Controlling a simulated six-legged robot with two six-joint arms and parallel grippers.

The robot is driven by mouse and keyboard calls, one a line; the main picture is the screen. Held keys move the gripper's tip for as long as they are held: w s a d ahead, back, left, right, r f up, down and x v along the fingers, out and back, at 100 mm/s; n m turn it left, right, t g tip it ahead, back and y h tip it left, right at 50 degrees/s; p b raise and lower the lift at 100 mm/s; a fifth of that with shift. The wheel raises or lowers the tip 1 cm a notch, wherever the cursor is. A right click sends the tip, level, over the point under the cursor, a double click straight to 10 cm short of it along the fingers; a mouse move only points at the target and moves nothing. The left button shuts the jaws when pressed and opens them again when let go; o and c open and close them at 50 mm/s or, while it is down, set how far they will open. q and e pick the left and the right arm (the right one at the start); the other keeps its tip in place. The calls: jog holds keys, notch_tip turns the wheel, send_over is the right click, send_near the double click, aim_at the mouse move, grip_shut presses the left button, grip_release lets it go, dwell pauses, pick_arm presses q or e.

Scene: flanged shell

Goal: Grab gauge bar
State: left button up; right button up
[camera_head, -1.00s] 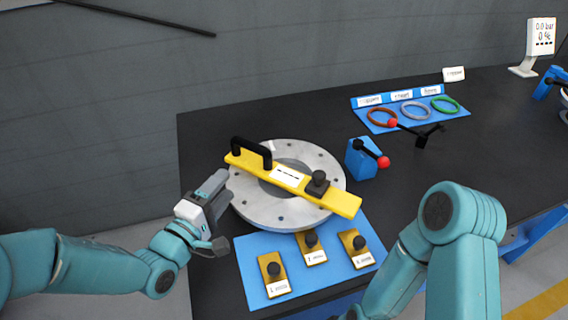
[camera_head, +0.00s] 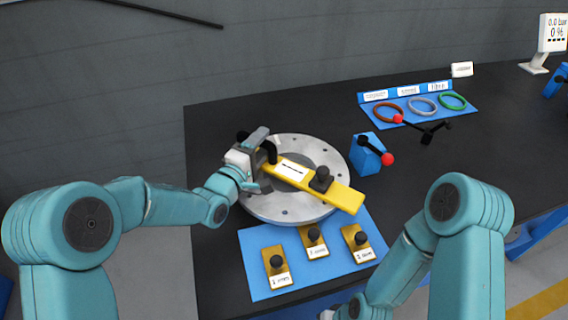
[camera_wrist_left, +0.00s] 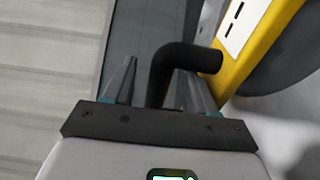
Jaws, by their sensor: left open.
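The gauge bar (camera_head: 333,189) is a yellow bar with a white label and a black knob, lying across the round grey flange (camera_head: 285,214). Its black arched handle (camera_head: 269,150) is at the bar's left end. My left gripper (camera_head: 262,165) is at that handle and hides part of it and of the bar's left end. In the left wrist view the black handle (camera_wrist_left: 171,62) stands between the two open fingers, close to the right finger; I cannot tell whether they touch.
A blue mat (camera_head: 258,248) in front of the flange holds three brass blocks with black knobs. A blue stand with a red-tipped lever (camera_head: 368,155) is right of the flange. A blue tray (camera_head: 457,119) with three coloured rings lies behind. The black table's right side has free room.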

pick_arm(q)
jog(key=x, duration=0.3)
grip_shut()
jog(key=shift+r, duration=0.15)
